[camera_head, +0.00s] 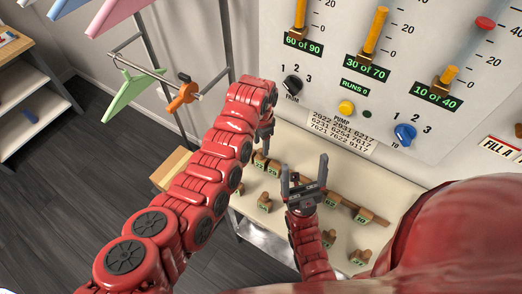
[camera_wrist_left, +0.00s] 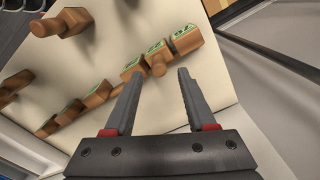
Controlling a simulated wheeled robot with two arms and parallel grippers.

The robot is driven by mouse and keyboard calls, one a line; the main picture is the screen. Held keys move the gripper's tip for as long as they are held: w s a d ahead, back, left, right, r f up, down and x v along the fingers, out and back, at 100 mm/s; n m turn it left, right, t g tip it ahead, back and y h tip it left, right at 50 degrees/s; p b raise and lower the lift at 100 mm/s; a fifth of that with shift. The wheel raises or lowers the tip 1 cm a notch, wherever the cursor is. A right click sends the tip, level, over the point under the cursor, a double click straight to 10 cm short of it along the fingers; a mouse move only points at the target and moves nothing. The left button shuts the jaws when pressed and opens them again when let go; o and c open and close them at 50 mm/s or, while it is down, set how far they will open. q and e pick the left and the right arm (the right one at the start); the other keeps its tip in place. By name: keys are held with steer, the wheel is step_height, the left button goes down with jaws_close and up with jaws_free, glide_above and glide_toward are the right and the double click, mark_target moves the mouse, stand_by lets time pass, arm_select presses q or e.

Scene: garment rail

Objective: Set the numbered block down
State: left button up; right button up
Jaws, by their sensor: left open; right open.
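Several wooden blocks with green number labels and peg handles stand on a pale shelf (camera_head: 395,187). A row of blocks runs along its back, including a pair (camera_head: 267,165) at left and a block (camera_head: 330,202) further right. My left gripper (camera_head: 266,132) hangs over the row's left end, its fingers partly hidden by the arm. In the left wrist view its jaws (camera_wrist_left: 159,75) are apart. A block's peg (camera_wrist_left: 157,66) shows just beyond and between the tips; I cannot tell if they touch. My right gripper (camera_head: 304,170) is open and empty above the shelf's middle.
The control panel (camera_head: 420,60) with sliders, knobs and a number list rises behind the shelf. Loose blocks stand nearer the front, such as one (camera_head: 265,203) at left.

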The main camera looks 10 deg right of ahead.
arm_select(q)
step_height(320, 180, up, 7)
steer(key=b, duration=0.1)
steer(key=shift+s, duration=0.1)
stand_by(0.6)
